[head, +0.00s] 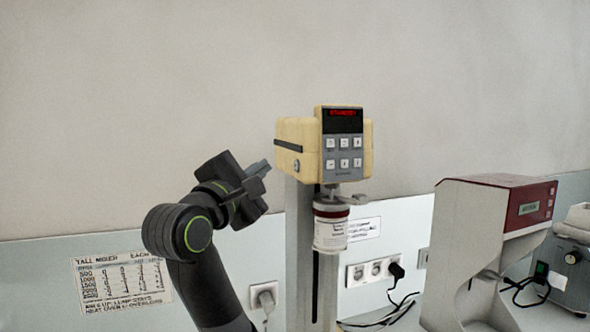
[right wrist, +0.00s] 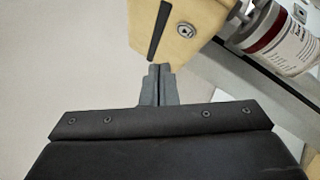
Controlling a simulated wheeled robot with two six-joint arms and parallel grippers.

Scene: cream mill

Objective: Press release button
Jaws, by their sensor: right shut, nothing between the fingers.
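The cream mixer head (head: 296,131) sits on a grey upright column, with a red display and a keypad on its front. A small round metal button (head: 297,165) is on its left side, below a dark slot; it also shows in the right wrist view (right wrist: 186,30). A white jar with a dark red band (head: 330,228) hangs under the head. My right gripper (head: 262,167) is shut and empty, just left of the head, its tips pointing at that side. In the wrist view its tips (right wrist: 160,70) are below and left of the button. My left gripper is out of view.
A red and grey machine (head: 490,230) stands at the right, with a grey box with a dial (head: 568,275) beyond it. Wall sockets and black cables (head: 395,290) are behind the column. A printed table sheet (head: 122,281) is on the wall.

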